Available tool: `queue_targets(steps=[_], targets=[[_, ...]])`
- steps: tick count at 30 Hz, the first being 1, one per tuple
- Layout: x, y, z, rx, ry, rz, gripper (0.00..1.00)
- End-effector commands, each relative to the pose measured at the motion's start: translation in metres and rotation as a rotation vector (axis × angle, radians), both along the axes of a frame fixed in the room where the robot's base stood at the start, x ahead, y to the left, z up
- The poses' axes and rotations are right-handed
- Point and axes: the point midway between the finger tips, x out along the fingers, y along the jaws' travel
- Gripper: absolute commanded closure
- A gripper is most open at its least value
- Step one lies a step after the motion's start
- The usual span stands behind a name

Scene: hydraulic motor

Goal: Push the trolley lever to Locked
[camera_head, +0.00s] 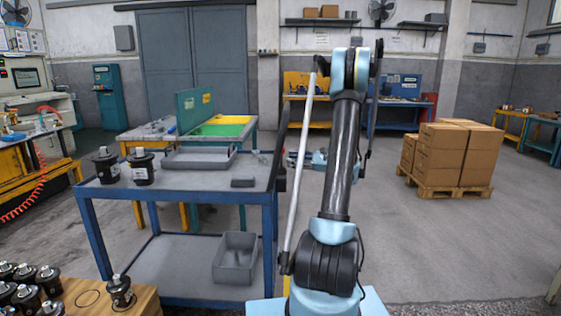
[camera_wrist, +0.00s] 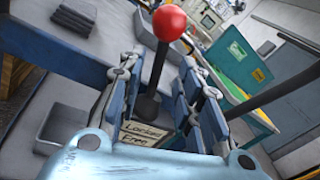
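The trolley lever (camera_wrist: 169,24) has a red ball knob on a dark shaft and shows in the wrist view. A label plate (camera_wrist: 146,133) reading "Locked" and "Free" is at its base, partly covered by my gripper. My gripper (camera_wrist: 161,72) looks open, with one finger on each side of the shaft; I cannot tell whether either touches it. In the head view, my gripper (camera_head: 294,160) is low at the right end of the blue-framed trolley (camera_head: 205,200), partly behind my arm.
The trolley's grey top carries two motors (camera_head: 142,170), a grey tray (camera_head: 200,158) and a small dark block (camera_head: 243,181). A grey bin (camera_head: 235,258) is on its lower shelf. A dark upright bar (camera_head: 279,150) stands at its right end. Boxes (camera_head: 455,155) stand on a pallet at right.

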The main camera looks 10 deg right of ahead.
Motion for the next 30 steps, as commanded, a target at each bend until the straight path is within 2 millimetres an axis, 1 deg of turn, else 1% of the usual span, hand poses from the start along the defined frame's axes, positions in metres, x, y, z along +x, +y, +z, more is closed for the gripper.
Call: queue_targets(steps=[1,3,6,10,15,24,26,27,28,29,30], targets=[[0.003,0.01,0.0,0.001,0.0,0.004,0.68],[0.008,0.02,0.0,0.0,0.0,0.003,0.68],[0.013,0.034,0.0,0.0,0.0,0.002,0.68],[0.019,0.047,0.0,0.0,0.0,0.001,0.68],[0.023,0.055,0.0,0.0,0.0,0.001,0.68],[0.023,0.057,0.0,0.0,0.0,0.0,0.68],[0.023,0.057,0.0,0.0,0.0,0.0,0.81],[0.023,0.057,0.0,0.0,0.0,0.0,0.9],[0.023,0.057,0.0,0.0,0.0,0.0,0.97],[0.023,0.057,0.0,0.0,0.0,0.0,1.0],[0.023,0.057,0.0,0.0,0.0,0.0,1.0]])
